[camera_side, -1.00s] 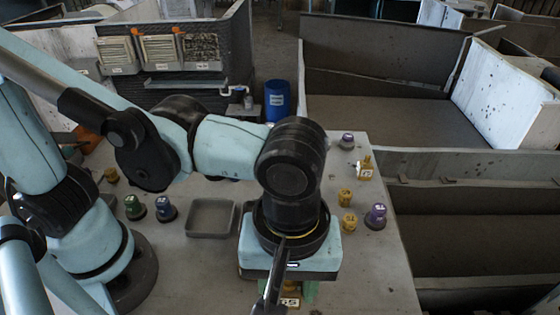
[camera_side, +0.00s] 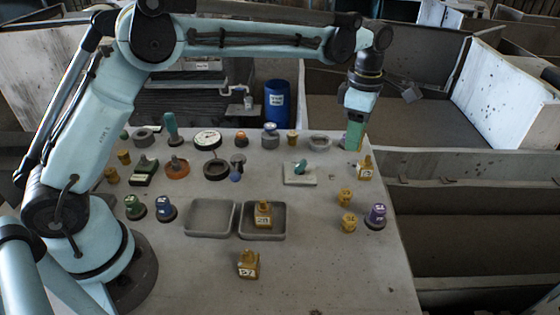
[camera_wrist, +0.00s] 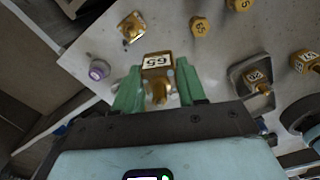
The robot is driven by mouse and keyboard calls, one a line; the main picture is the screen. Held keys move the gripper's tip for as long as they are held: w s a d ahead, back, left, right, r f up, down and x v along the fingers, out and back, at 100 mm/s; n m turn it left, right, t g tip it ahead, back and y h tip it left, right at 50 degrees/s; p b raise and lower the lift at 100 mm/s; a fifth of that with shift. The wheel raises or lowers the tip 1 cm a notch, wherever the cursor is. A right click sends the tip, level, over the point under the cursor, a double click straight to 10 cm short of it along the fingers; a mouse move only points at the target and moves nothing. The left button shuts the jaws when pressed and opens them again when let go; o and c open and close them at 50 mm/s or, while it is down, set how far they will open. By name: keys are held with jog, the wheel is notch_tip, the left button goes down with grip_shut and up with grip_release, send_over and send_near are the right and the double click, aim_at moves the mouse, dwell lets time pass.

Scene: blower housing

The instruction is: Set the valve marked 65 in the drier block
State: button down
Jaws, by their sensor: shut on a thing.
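My gripper (camera_side: 353,138) is at the back right of the table. In the wrist view my green fingers (camera_wrist: 157,90) are shut on a brass valve (camera_wrist: 156,64), with its white label reading 65 facing the camera. In the side view the valve cannot be made out behind the fingers, and whether it touches anything there is unclear. I cannot tell with certainty which thing is the drier block.
A brass labelled block (camera_side: 365,168), hexagonal brass pieces (camera_side: 346,197) and a purple knob (camera_side: 376,215) stand near the right edge. The front right table is clear.

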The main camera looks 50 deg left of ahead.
jog(key=w+a+f+n, duration=0.2)
jog(key=w+a, duration=0.1)
jog(key=a, duration=0.4)
jog(key=w+a+f+n, duration=0.1)
jog(key=w+a+n, duration=0.2)
jog(key=a, duration=0.4)
jog(key=shift+w+f, duration=0.1)
jog(key=shift+f, duration=2.45)
jog(key=shift+f, duration=0.75)
jog(key=shift+c, duration=0.8)
grip_release()
jog(key=shift+r, duration=0.1)
notch_tip(320, 180, up, 7)
jog(key=shift+r, duration=0.15)
